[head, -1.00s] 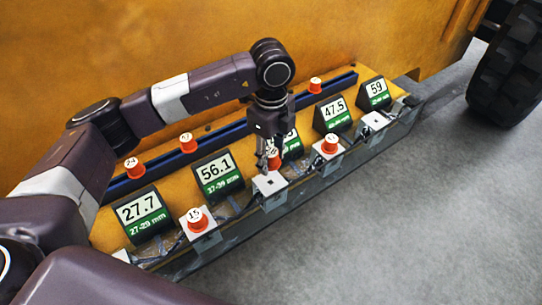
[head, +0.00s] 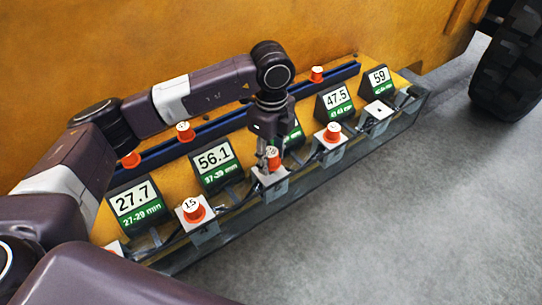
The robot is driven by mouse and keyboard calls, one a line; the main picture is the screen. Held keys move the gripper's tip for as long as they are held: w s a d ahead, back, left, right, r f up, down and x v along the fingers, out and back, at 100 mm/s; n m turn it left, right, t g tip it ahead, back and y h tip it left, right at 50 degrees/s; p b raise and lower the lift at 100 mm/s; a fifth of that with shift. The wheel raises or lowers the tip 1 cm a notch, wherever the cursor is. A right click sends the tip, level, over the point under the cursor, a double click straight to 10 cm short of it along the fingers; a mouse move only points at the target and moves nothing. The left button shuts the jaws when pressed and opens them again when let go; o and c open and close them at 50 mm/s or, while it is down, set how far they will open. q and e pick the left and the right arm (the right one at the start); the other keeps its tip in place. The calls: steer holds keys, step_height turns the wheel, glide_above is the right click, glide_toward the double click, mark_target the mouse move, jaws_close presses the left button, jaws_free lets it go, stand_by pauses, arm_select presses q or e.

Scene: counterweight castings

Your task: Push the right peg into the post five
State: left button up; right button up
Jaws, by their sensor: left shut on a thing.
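My left gripper (head: 268,158) points down and is shut on an orange peg (head: 273,155) with a white numbered top. Its number is too small to read. The peg is at the top of the middle white-topped post (head: 270,178), and the post's hole is covered. I cannot tell how deep the peg sits. The post with the 59 display (head: 379,77) has a bare white top (head: 379,110) with a dark hole. Other posts carry an orange peg marked 15 (head: 194,209) and another orange peg (head: 333,132). My right gripper is not in view.
Loose orange pegs (head: 185,131) (head: 131,159) (head: 317,74) stand along the blue rail (head: 220,127) at the back. Displays reading 27.7 (head: 134,200), 56.1 (head: 214,159) and 47.5 (head: 336,98) stand behind the posts. The grey floor (head: 400,220) in front is clear.

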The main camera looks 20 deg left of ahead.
mark_target(271, 165)
arm_select(q)
steer(key=shift+b, duration=0.45)
stand_by(1.2)
steer(key=shift+f+b, duration=1.3)
steer(key=shift+f, duration=0.3)
steer(key=o, duration=1.2)
steer(key=shift+o, duration=0.2)
step_height(271, 165, up, 12)
steer(key=shift+r, duration=0.1)
